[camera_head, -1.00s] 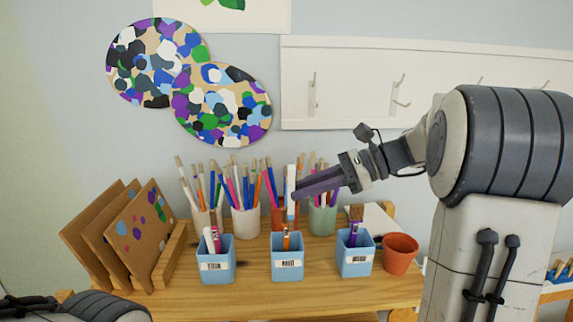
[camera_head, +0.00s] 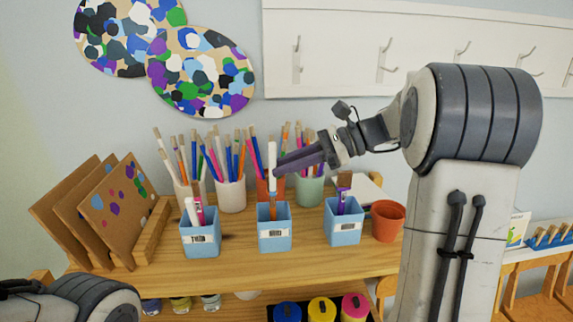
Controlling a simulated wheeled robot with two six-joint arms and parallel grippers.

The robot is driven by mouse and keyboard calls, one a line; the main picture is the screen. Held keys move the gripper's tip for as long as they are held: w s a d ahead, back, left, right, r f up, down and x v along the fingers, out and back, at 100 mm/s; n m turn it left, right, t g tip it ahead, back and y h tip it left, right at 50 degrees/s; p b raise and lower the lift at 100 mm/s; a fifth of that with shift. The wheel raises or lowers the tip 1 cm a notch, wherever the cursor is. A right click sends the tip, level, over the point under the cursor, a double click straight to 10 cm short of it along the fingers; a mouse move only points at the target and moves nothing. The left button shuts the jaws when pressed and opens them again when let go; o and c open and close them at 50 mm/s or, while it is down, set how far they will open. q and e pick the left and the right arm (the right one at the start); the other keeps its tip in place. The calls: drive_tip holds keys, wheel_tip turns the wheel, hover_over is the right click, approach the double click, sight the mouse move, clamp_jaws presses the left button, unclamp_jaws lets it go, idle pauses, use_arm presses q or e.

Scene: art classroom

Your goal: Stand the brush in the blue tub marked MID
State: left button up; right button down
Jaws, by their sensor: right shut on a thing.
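My right gripper (camera_head: 283,167) is shut on a brush (camera_head: 272,160) with a white upper part. The brush is upright over the blue tub marked MID (camera_head: 275,238), the middle of three blue tubs. Its lower part reaches down to the tub's opening; how deep the lower end is cannot be seen. The other blue tubs stand on either side: the left tub (camera_head: 200,243) and the right tub (camera_head: 343,232), each holding brushes or pens. Only part of my left arm shows at the lower left; its gripper is out of view.
A row of brush pots, such as a white pot (camera_head: 231,196), stands behind the tubs. A terracotta pot (camera_head: 388,222) is at the right. Boards in a wooden rack (camera_head: 152,232) stand at the left. Paint jars (camera_head: 321,308) sit below the wooden shelf (camera_head: 300,262).

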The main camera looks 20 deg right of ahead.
drive_tip(key=f+b, duration=0.2)
drive_tip(key=f, duration=0.1)
drive_tip(key=s+f+b, duration=0.1)
drive_tip(key=f, duration=0.1)
drive_tip(key=shift+a, duration=0.1)
idle(0.3)
drive_tip(key=c, duration=0.8)
unclamp_jaws()
drive_tip(key=shift+o, duration=0.2)
drive_tip(key=b+v, duration=0.2)
drive_tip(key=v, duration=0.8)
drive_tip(key=shift+d, duration=0.25)
